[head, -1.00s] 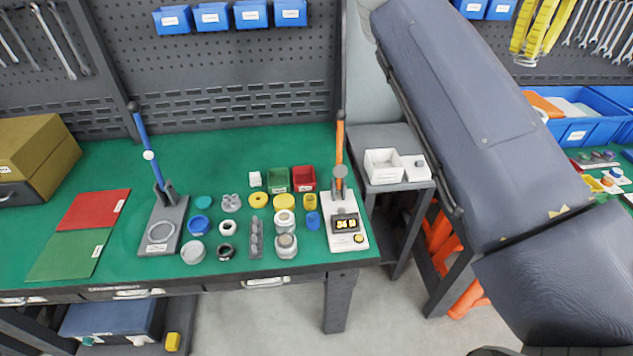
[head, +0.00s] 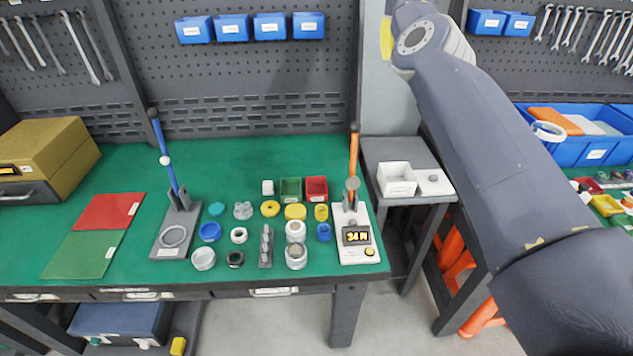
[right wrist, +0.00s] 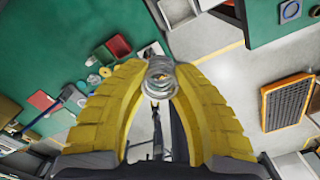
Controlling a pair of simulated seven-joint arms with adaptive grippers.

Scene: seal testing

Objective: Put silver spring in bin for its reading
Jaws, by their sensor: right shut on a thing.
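My right gripper (head: 386,38) is partly in the head view at the top, with one yellow finger beside my arm. The right wrist view shows its two yellow fingers shut on a silver coiled spring (right wrist: 159,76), held clear above the floor. The spring is hidden in the head view. A green bin (head: 290,189) and a red bin (head: 316,188) stand side by side on the green bench; the red bin also shows in the right wrist view (right wrist: 119,46). A white tester (head: 355,240) with an orange lever displays what looks like 34 N. My left gripper is not in view.
Several caps, rings and jars sit left of the tester. A blue-levered press (head: 175,232) and red and green mats (head: 84,253) lie further left. A small grey side table (head: 375,150) holds a white box (head: 396,179). Blue trays (head: 600,155) stand at the right.

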